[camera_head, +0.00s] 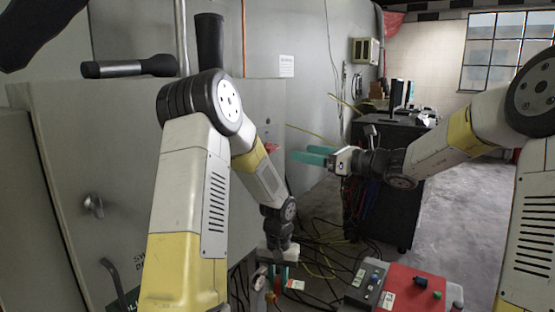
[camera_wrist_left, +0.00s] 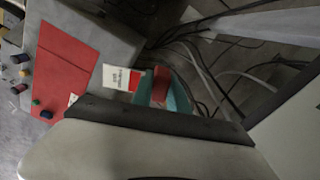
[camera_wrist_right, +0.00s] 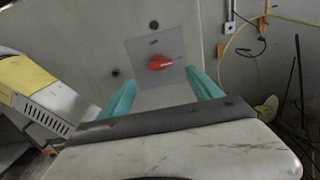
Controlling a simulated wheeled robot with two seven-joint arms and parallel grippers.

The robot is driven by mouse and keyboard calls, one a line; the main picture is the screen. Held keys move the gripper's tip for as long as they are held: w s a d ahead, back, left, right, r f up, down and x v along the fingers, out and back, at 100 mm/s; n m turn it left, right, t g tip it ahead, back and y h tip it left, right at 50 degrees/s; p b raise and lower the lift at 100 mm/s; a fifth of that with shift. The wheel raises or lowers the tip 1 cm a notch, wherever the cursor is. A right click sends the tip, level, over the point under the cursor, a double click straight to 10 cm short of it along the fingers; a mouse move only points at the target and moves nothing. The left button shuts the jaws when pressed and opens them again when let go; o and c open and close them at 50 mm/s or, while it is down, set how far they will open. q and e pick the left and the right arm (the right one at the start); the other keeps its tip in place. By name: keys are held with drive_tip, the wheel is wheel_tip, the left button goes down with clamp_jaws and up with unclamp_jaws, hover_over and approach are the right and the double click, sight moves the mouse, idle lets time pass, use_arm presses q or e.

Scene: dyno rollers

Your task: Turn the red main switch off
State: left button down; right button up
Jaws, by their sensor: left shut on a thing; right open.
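The red main switch (camera_wrist_right: 160,63) sits on a square grey plate on the cabinet side in the right wrist view, its handle lying roughly level. In the head view the switch (camera_head: 272,148) is a small red patch beside my left arm. My right gripper (camera_head: 303,157) is open and empty, pointing left towards the switch; its teal fingers (camera_wrist_right: 163,92) are spread with the switch between and beyond their tips. My left gripper (camera_head: 281,277) is low down, shut on a red piece (camera_wrist_left: 161,86) with a white tag (camera_wrist_left: 116,78).
The grey cabinet (camera_head: 60,165) fills the left. A red-topped control box (camera_head: 405,290) with buttons stands at lower right. Cables (camera_head: 318,240) lie over the floor between them. A dark desk (camera_head: 385,135) stands farther back. My left arm crosses in front of the cabinet.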

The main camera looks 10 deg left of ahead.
sight(275, 148)
drive_tip(key=x, duration=1)
drive_tip(key=shift+a+f, duration=0.1)
drive_tip(key=shift+a, duration=0.1)
drive_tip(key=c, duration=1.4)
drive_tip(key=shift+o, duration=0.2)
